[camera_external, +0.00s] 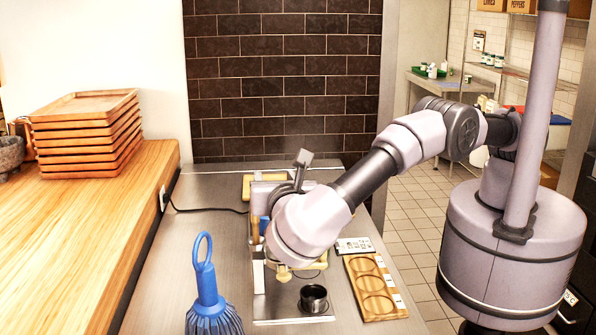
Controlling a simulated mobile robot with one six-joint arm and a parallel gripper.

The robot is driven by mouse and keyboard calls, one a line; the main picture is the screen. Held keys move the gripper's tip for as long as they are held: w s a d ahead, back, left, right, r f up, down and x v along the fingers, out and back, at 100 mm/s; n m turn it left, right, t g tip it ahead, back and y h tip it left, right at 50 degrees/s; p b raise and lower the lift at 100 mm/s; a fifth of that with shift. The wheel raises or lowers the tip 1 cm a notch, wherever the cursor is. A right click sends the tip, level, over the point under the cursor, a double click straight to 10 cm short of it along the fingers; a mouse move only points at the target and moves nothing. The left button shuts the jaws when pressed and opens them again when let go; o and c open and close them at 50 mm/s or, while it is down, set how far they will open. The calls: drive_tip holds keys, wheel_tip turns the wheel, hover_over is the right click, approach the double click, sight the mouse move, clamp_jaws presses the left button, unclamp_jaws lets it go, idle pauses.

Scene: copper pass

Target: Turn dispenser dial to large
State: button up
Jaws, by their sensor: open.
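The dispenser (259,275) stands on the steel counter, a pale upright body largely covered by my wrist. A yellowish part shows low on it, just under my wrist. Its dial, and the size it is set to, are hidden from this view. My arm reaches in from the right, and its wrist is in front of the dispenser's upper part. Only dark and grey parts of my gripper (286,190) show above the wrist, close to the dispenser's top. It is open, with nothing visible in it. Contact with the dial cannot be seen.
A small black cup (314,298) stands below the dispenser. A wooden tray with round recesses (375,287) lies to its right, near a white card (354,245). A blue brush-like tool (212,300) is at the front left. Stacked wooden trays (86,128) sit on the left counter.

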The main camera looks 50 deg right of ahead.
drive_tip(key=w+d+r+m+g+y, duration=0.3)
drive_tip(key=d+r+m+g+y, duration=0.1)
drive_tip(key=d+g, duration=0.15)
drive_tip(key=s+r+m+g+y, duration=0.5)
drive_tip(key=s+m+y, duration=0.4)
drive_tip(key=m, duration=0.4)
drive_tip(key=shift+y, duration=0.5)
drive_tip(key=b+x, duration=0.1)
drive_tip(key=x, duration=0.5)
drive_tip(key=b+x, duration=0.1)
drive_tip(key=x, duration=0.4)
drive_tip(key=w+b+x, duration=0.1)
drive_tip(key=b+x, duration=0.1)
drive_tip(key=x, duration=0.4)
drive_tip(key=shift+w+d+f, duration=0.15)
drive_tip(key=shift+d+f, duration=0.05)
drive_tip(key=shift+f, duration=0.1)
clamp_jaws()
